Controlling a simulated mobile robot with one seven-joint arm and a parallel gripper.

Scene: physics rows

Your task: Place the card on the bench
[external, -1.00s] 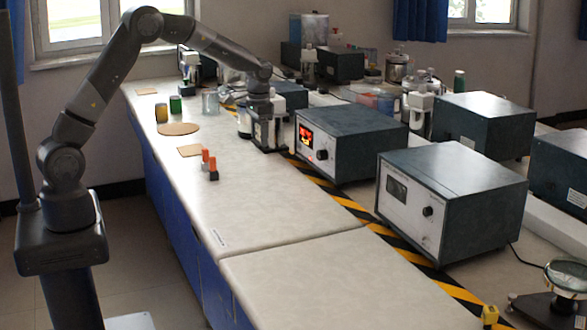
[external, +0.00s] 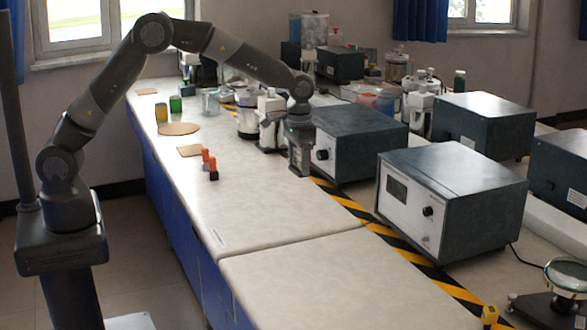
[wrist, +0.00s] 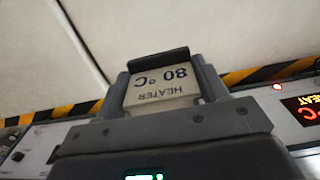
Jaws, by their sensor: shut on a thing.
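The card (wrist: 160,88) is a pale plate reading "HEATER 80 °C", upside down in the wrist view. It sits between the two fingers of my gripper (external: 300,168), which is shut on it. In the external view I cannot make out the card. My gripper points down over the pale bench top (external: 275,218), beside the front left of a heater box (external: 360,140). Its tips are low, but I cannot tell whether they or the card touch the bench.
A second dark box (external: 455,200) stands nearer the camera. Yellow-black tape (external: 345,203) runs along the boxes' fronts. Orange and black blocks (external: 210,165) and a flat tan square (external: 190,150) lie to the left. The near bench top is clear.

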